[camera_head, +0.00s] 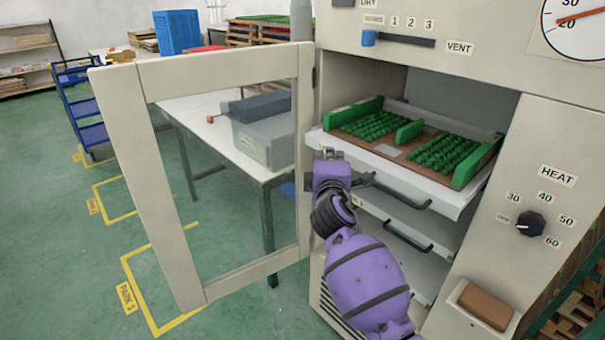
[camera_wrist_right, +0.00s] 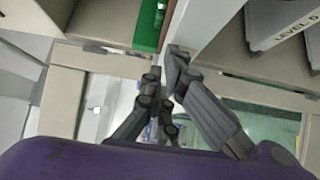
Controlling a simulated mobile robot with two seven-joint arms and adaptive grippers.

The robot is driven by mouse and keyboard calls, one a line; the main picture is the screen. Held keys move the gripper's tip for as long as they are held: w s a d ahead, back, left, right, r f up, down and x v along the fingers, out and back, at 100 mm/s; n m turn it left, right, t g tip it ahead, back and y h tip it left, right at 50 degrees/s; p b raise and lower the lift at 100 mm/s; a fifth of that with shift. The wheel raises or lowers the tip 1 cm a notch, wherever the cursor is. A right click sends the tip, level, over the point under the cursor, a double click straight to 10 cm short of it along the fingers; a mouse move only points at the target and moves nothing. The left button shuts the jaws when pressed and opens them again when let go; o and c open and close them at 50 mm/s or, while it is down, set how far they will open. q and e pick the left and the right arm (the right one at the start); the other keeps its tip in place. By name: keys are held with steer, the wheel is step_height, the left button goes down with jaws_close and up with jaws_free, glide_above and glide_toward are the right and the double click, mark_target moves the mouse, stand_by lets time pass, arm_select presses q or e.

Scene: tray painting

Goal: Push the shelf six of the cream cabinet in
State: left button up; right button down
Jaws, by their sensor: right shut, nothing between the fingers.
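The cream cabinet (camera_head: 560,125) stands at the right with its framed glass door (camera_head: 222,62) swung open to the left. Its top shelf (camera_head: 455,203) is pulled partly out and carries a tray with green walls (camera_head: 467,165); I cannot read a six on it. My right gripper (camera_head: 328,156) is at the left part of this shelf's front, shut and empty. In the right wrist view its fingertips (camera_wrist_right: 175,62) are together close to the pale shelf edge (camera_wrist_right: 205,25); contact is unclear. My left gripper is not in view.
Lower shelves (camera_head: 425,238) with black handles sit further in below. A white table (camera_head: 195,110) with a grey box (camera_head: 262,135) stands behind the door.

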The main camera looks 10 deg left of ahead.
mark_target(363, 140)
steer(key=w+d, duration=0.2)
steer(key=w, duration=0.1)
steer(key=w+d+b, duration=0.1)
steer(key=w+d, duration=0.2)
steer(key=w, duration=0.1)
steer(key=w+d, duration=0.2)
steer(key=w, duration=0.1)
steer(key=shift+w+d+f, duration=0.15)
steer(key=shift+d+f, duration=0.15)
steer(key=shift+d, duration=0.05)
steer(key=shift+w+d, duration=0.35)
steer(key=shift+w, duration=0.05)
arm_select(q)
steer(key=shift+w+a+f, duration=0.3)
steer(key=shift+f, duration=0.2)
arm_select(e)
steer(key=shift+d+r, duration=0.1)
steer(key=shift+r, duration=0.2)
